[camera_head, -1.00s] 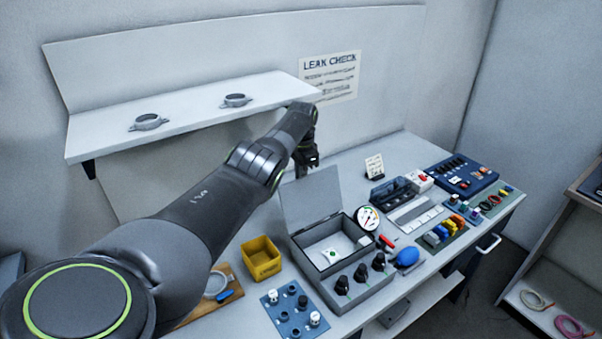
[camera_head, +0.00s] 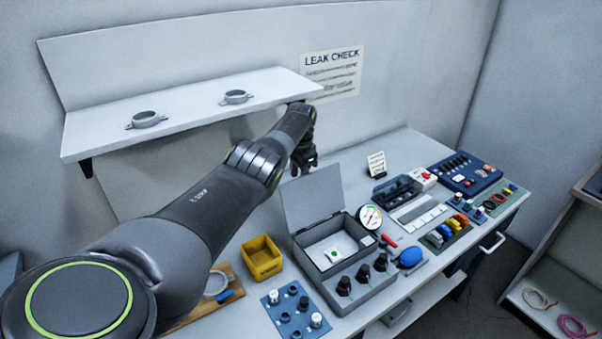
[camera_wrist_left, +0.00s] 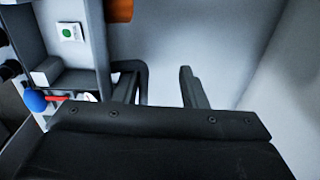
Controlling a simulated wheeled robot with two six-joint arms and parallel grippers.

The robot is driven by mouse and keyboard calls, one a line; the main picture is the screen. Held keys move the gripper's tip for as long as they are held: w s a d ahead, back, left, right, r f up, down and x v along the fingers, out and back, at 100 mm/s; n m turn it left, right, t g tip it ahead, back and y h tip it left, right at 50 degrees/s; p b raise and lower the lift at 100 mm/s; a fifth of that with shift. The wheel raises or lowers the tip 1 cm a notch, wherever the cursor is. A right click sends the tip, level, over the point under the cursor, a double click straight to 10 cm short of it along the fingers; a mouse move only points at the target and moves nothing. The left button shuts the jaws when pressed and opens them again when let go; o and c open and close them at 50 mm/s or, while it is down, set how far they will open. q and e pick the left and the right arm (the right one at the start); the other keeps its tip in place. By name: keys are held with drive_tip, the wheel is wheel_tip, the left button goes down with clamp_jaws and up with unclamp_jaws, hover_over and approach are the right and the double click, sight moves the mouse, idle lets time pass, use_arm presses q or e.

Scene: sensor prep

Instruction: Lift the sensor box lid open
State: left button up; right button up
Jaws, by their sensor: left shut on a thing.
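The sensor box (camera_head: 342,303) is grey and stands on the bench, with a white card with a green dot (camera_head: 333,252) inside. Its flat grey lid (camera_head: 312,197) stands upright at the back edge, so the box is open. My left gripper (camera_head: 303,165) is at the lid's top edge, partly behind it, and is shut on the lid. In the left wrist view, the gripper fingers (camera_wrist_left: 163,88) show beside the lid's edge (camera_wrist_left: 96,35); the exact contact is hard to see. My right gripper is not in view.
A yellow bin (camera_head: 262,260) stands left of the box. A round gauge (camera_head: 370,217) and blue bulb (camera_head: 411,257) are close on its right. A wall shelf (camera_head: 185,112) with two ring parts hangs above left. Several trays fill the bench's right side.

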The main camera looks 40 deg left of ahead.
use_arm(q)
drive_tip(key=shift+s+a, duration=0.2)
drive_tip(key=shift+a, duration=0.2)
wheel_tip(320, 180, up, 8)
drive_tip(key=d, duration=0.1)
drive_tip(key=shift+w+f, duration=0.15)
drive_tip(key=shift+f, duration=0.1)
drive_tip(key=shift+d, duration=0.1)
drive_tip(key=shift+f, duration=0.1)
idle(0.3)
